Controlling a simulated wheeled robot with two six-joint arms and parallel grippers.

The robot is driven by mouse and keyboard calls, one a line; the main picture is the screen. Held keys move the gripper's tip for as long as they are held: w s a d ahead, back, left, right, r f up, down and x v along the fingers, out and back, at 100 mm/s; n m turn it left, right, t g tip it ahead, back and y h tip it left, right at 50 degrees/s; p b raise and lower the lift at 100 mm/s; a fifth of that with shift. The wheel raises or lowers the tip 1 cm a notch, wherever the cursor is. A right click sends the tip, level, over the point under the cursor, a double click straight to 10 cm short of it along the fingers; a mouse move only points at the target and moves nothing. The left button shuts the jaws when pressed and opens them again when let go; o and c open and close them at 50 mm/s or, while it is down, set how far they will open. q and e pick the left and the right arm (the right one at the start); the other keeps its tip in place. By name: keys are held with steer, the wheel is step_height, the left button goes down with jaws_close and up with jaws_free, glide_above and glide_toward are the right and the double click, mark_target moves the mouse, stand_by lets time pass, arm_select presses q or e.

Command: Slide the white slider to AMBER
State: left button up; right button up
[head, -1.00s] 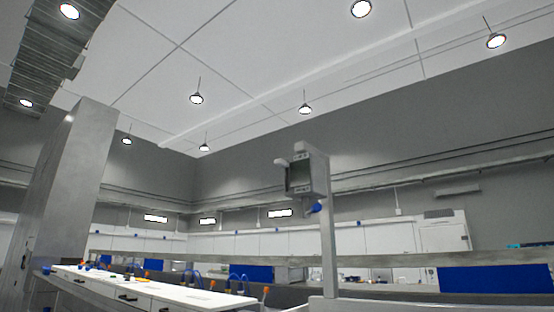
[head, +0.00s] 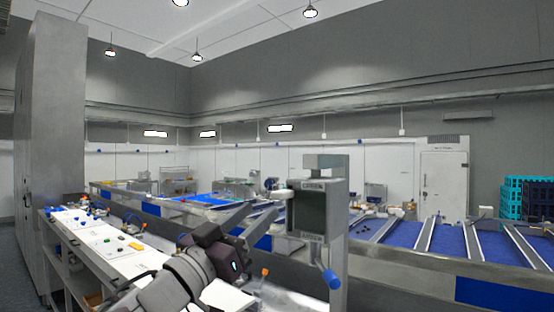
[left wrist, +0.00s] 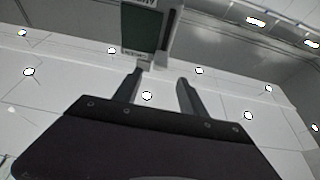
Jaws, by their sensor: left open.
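A grey box with a dark green face (head: 307,212) is fixed on a metal post, with small label plates at its top and bottom; I cannot read them surely. A pale knob, which looks like the white slider (head: 282,193), sticks out at the box's upper left. My left gripper (head: 266,209) is open, its two fingers pointing toward the box from the lower left, apart from the knob as far as I can tell. In the left wrist view, the open fingers (left wrist: 160,76) are empty, and the box (left wrist: 139,28) is just beyond them. My right gripper is out of view.
A blue handle (head: 332,278) hangs below the box on the post. A white bench (head: 100,238) with small items runs along the left. Blue conveyor belts (head: 430,238) lie behind to the right, with teal crates (head: 515,198) at the far right.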

mark_target(275, 195)
arm_select(q)
steer(key=p+x, duration=0.3)
steer(key=x, duration=0.5)
steer(key=shift+a+p, duration=0.1)
steer(key=shift+p, duration=0.3)
steer(key=shift+w+d+r, duration=0.25)
steer(key=shift+d, duration=0.2)
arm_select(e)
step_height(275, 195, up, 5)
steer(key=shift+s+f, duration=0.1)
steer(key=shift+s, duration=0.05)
arm_select(q)
steer(key=shift+w, duration=0.15)
jaws_close()
